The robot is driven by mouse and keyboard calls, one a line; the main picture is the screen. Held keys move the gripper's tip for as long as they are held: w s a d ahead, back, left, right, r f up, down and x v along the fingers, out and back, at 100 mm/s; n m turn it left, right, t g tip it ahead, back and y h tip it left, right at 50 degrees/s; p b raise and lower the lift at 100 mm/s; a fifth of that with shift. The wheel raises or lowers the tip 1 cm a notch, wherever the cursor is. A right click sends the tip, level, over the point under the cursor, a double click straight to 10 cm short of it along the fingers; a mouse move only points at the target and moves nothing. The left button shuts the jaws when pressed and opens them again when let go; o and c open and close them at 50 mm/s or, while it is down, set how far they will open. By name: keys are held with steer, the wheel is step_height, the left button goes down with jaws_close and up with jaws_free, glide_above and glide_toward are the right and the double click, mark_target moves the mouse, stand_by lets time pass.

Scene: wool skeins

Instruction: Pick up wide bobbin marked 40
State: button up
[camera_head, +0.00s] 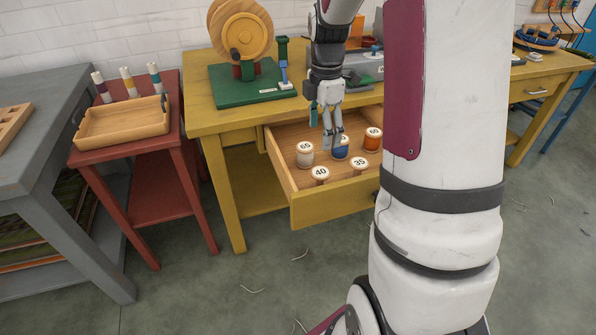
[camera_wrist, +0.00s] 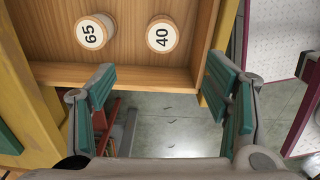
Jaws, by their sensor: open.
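The bobbin marked 40 (camera_head: 320,174) stands upright in the front part of the open drawer, its pale round top showing. In the wrist view the bobbin marked 40 (camera_wrist: 163,35) is near the drawer's front wall, beyond the fingertips. The lower part of the bobbin marked 40 is hidden by the drawer front in the head view.
The wooden drawer (camera_head: 343,210) juts from the yellow table. It also holds the bobbin marked 65 (camera_head: 305,154), the bobbin marked 35 (camera_head: 359,164), a blue bobbin (camera_head: 341,153) and an orange bobbin (camera_head: 372,139). A wooden tray (camera_head: 122,134) sits on the red table at left.

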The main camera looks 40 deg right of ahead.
steer(key=b, duration=0.2)
glide_above(321, 172)
steer(key=f, duration=0.9)
steer(key=shift+w+d, duration=0.15)
steer(key=shift+w, duration=0.1)
steer(key=shift+s+a+f+b, duration=0.1)
steer(key=shift+f+b, duration=0.55)
steer(key=shift+f, duration=0.75)
steer(key=shift+s+a+f+b, duration=0.1)
steer(key=shift+f+b, duration=0.55)
steer(key=shift+f, duration=0.75)
steer(key=shift+c, duration=0.5)
steer(key=c, duration=1.1)
